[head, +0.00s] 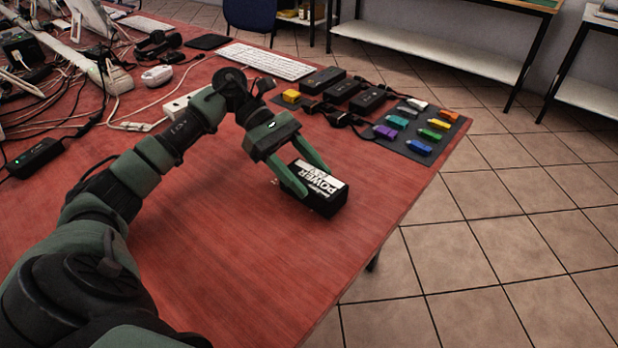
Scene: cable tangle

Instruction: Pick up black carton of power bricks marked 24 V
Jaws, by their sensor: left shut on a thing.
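The black carton (326,202) has a white label with the word POWER on its top. It is near the right edge of the red table (250,270). My left gripper (308,179) has its green fingers on either side of the carton and is shut on it. The finger nearer the left covers part of the carton's end. I cannot tell whether the carton touches the table or is slightly raised. The 24 V marking is too small to read. My right gripper is not in view.
Behind the carton lie several black power bricks (370,100) and a dark mat (455,128) with coloured connectors. A white keyboard (266,61) lies farther back. The table front is clear.

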